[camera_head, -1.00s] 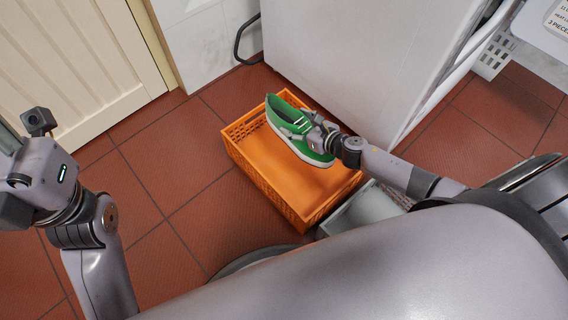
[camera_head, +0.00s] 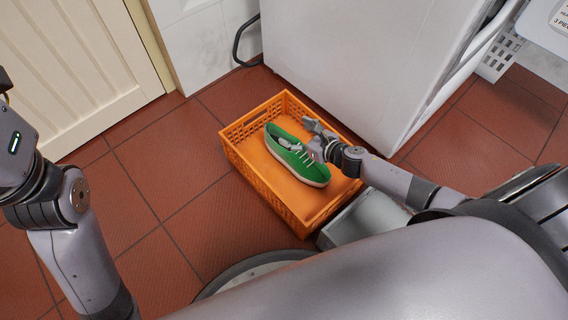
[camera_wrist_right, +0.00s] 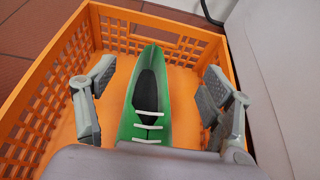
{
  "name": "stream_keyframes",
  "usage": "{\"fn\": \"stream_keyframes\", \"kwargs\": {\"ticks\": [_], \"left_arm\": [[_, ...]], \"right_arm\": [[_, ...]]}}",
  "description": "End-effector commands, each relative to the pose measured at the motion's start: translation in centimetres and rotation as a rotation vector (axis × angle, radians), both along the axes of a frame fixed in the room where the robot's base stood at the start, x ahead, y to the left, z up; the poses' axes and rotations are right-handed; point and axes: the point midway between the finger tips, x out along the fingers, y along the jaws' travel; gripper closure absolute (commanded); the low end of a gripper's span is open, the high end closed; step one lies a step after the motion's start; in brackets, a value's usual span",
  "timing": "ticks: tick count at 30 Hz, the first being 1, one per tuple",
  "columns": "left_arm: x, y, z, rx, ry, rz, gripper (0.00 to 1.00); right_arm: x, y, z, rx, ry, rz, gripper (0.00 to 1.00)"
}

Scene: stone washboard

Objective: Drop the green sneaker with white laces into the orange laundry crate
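The green sneaker (camera_head: 297,158) with white laces lies inside the orange laundry crate (camera_head: 263,180), on its floor. In the right wrist view the sneaker (camera_wrist_right: 150,97) sits between the two spread fingers, with a gap on each side, and the crate (camera_wrist_right: 50,85) surrounds it. My right gripper (camera_head: 314,138) is open and empty, above the sneaker at the crate's right side. My left arm (camera_head: 50,200) shows at the left edge, but its fingers are out of the picture.
A white appliance (camera_head: 345,60) stands right behind the crate. A grey metal bin (camera_head: 365,222) is close to the crate's front right. A cream door (camera_head: 75,70) is at the back left. The red tiled floor (camera_head: 180,180) left of the crate is clear.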

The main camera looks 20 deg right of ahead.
Motion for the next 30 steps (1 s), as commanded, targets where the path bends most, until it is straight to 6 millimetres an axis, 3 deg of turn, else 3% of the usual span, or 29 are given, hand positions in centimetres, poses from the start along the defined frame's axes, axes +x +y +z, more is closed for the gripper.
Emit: {"fn": "stream_keyframes", "kwargs": {"ticks": [4, 16, 30], "left_arm": [[0.0, 0.0, 0.0, 0.000, 0.000, 0.000, 0.60], [0.1, 0.0, -0.1, 0.000, 0.003, 0.000, 0.60], [0.0, 0.0, -0.1, 0.001, 0.002, 0.000, 0.60]], "right_arm": [[0.0, 0.0, 0.0, 0.000, 0.000, 0.000, 0.14], [-0.7, -0.2, 0.1, -0.001, 0.003, 0.000, 0.14], [-8.2, -2.8, 3.4, -0.001, 0.004, 0.001, 0.14]]}}
